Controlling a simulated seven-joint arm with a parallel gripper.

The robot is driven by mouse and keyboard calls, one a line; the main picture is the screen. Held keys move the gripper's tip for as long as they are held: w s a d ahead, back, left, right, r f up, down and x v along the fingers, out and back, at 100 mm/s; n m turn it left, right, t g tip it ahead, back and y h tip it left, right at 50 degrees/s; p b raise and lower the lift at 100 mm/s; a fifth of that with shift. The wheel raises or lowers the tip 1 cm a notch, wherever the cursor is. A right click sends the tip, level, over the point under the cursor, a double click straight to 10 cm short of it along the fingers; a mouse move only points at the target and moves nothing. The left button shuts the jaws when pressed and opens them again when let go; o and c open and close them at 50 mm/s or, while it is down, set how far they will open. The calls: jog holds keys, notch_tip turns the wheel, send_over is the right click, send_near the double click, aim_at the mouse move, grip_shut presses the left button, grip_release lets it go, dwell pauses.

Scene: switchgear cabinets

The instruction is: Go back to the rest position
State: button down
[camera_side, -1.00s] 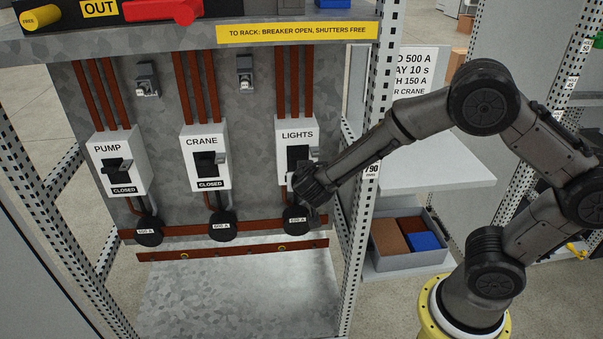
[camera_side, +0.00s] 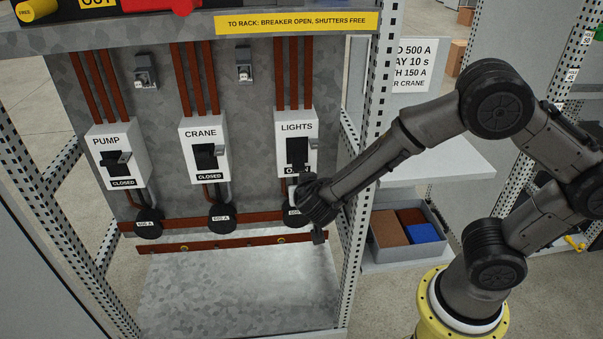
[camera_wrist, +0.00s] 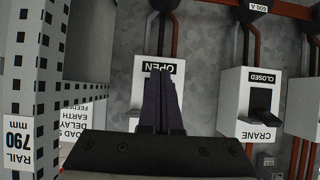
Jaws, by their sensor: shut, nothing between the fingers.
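My gripper (camera_side: 318,200) hangs in front of the lower right part of the LIGHTS breaker (camera_side: 283,140), apart from its handle as far as I can tell. In the wrist view its fingers (camera_wrist: 160,75) are shut together and empty, over the upside-down OPEN label (camera_wrist: 180,67) of that breaker. The LIGHTS handle (camera_side: 298,155) shows in the side view; the label below it is partly hidden by my gripper. The CRANE breaker (camera_side: 203,165) and PUMP breaker (camera_side: 110,145) both read CLOSED.
A perforated cabinet post (camera_side: 365,140) stands just right of my gripper. Beyond it are a pale shelf (camera_side: 445,165) and a grey bin (camera_side: 380,255) with brown and blue contents. The cabinet floor (camera_side: 235,290) is clear.

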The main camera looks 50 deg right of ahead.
jog(key=s+r+n+g+y, duration=0.1)
jog(key=s+r+n+y, duration=0.1)
jog(key=s, duration=0.5)
jog(key=s+a+r+n+y, duration=0.1)
jog(key=s+r+n+y, duration=0.2)
jog(key=s+r, duration=0.4)
jog(key=s+r+n+g+y, duration=0.1)
jog(key=s+r+n+y, duration=0.2)
jog(key=s, duration=0.6)
notch_tip(320, 180, up, 2)
jog(key=shift+s+a+r+n+g, duration=0.2)
jog(key=shift+a+r+n+g, duration=0.1)
jog(key=shift+a+n, duration=0.15)
